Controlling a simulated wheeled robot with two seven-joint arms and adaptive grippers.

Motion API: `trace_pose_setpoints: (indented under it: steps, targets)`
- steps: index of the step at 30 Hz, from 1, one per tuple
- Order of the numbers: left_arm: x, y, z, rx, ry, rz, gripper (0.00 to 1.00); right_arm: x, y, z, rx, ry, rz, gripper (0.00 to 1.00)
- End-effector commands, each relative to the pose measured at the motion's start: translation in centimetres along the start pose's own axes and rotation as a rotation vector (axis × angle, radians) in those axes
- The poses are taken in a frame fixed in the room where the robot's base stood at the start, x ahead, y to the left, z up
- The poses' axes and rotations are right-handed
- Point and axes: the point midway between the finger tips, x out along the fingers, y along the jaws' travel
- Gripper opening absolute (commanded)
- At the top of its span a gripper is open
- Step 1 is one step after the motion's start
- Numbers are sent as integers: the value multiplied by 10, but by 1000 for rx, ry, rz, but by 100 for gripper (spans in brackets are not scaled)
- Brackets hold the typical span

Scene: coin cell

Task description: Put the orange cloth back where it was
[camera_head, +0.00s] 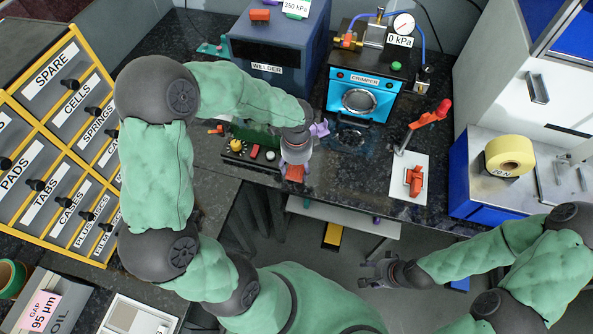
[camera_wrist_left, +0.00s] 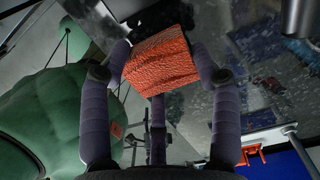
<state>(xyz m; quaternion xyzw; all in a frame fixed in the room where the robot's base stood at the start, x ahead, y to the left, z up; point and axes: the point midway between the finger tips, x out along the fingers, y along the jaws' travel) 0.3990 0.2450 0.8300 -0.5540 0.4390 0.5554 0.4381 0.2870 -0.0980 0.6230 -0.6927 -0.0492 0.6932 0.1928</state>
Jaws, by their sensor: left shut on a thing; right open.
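The orange cloth (camera_head: 294,174) is a small folded piece with a woven texture. It also shows in the left wrist view (camera_wrist_left: 162,62), between the purple-grey fingers. My left gripper (camera_head: 296,160) is shut on it near the front edge of the dark bench, just right of the green device. In the head view the gripper hides part of the cloth. I cannot tell whether the cloth touches the bench. My right gripper (camera_head: 376,272) is open and empty, low in front of the bench and apart from the cloth.
The welder (camera_head: 285,50) and the blue crimper (camera_head: 362,95) stand at the back. A white plate with an orange fixture (camera_head: 414,180) and a red-handled lever (camera_head: 432,115) is to the right. Labelled drawers (camera_head: 60,130) fill the left. Speckled bench top (camera_head: 345,178) is clear between.

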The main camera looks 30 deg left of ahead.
Motion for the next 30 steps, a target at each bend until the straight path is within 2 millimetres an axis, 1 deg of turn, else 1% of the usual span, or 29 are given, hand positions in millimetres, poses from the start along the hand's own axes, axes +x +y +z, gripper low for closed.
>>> trace_pose_setpoints:
  steps: [1,3,11,15,16,17,18,30]
  targets:
    - [12,0,0,0,0,1,32,9,3,0,0,0,0,52]
    - [17,0,0,0,0,0,32,12,4,0,0,-1,0,52]
    - [16,0,0,0,0,-1,32,10,3,0,0,0,0,52]
    - [19,0,0,-1,0,0,32,11,4,0,0,0,0,52]
    - [19,0,0,-1,0,-1,65,12,4,0,0,0,0,52]
    - [19,0,0,-1,0,-1,74,11,4,0,0,0,0,52]
    - [19,0,0,-1,0,-1,85,11,4,0,0,0,0,52]
    - [16,0,0,-1,0,-1,86,10,4,0,0,-1,0,52]
